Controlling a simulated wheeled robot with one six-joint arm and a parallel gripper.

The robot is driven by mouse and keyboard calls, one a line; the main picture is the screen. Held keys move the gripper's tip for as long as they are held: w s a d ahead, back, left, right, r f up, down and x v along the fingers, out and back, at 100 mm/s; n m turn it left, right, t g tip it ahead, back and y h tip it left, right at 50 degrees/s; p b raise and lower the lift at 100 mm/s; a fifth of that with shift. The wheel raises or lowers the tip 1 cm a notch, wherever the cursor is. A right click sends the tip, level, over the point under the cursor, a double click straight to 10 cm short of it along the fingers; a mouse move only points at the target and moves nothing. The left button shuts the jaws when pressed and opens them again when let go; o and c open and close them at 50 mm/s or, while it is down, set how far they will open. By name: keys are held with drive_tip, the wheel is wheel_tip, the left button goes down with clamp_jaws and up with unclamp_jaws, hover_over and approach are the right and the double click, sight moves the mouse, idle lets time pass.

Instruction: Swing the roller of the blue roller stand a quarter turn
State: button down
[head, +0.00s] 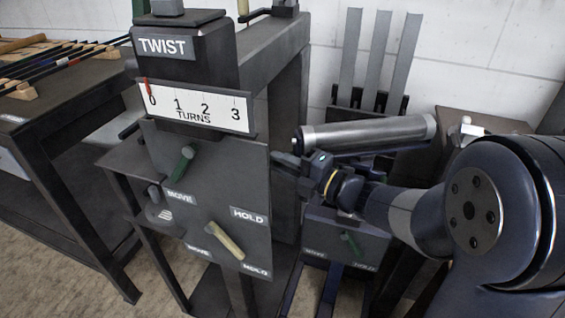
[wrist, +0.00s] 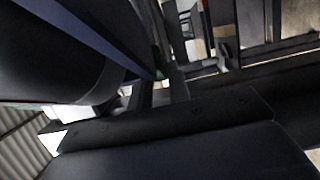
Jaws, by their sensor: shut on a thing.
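The blue roller stand (head: 327,287) is right of the grey machine, with dark blue legs. Its grey metal roller (head: 370,133) lies nearly level, slanting slightly up to the right. My gripper (head: 290,168) reaches in from the right, just below the roller's left end. It is shut on a dark part beside the roller; the grasp itself is mostly hidden. A lower panel on the stand carries a green lever (head: 351,245) between two labels, the right one reading HOLD. In the wrist view, a dark rounded body (wrist: 55,60) and a blue bar (wrist: 100,30) fill the upper left.
The grey machine's panel (head: 165,150) stands close left of my gripper, with a TURNS scale (head: 200,108), red pointer at 0, a green lever (head: 181,165) and a cream lever (head: 226,240). A bench (head: 60,108) with rods is far left. Upright grey bars (head: 380,50) stand behind.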

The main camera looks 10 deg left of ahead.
drive_tip(key=c, duration=1.3)
unclamp_jaws()
drive_tip(key=p+v, duration=0.1)
drive_tip(key=v, duration=0.9)
drive_tip(key=shift+s+d+p, duration=0.25)
drive_tip(key=shift+d+p, duration=0.05)
drive_tip(key=shift+d, duration=0.05)
drive_tip(key=shift+c, duration=0.2)
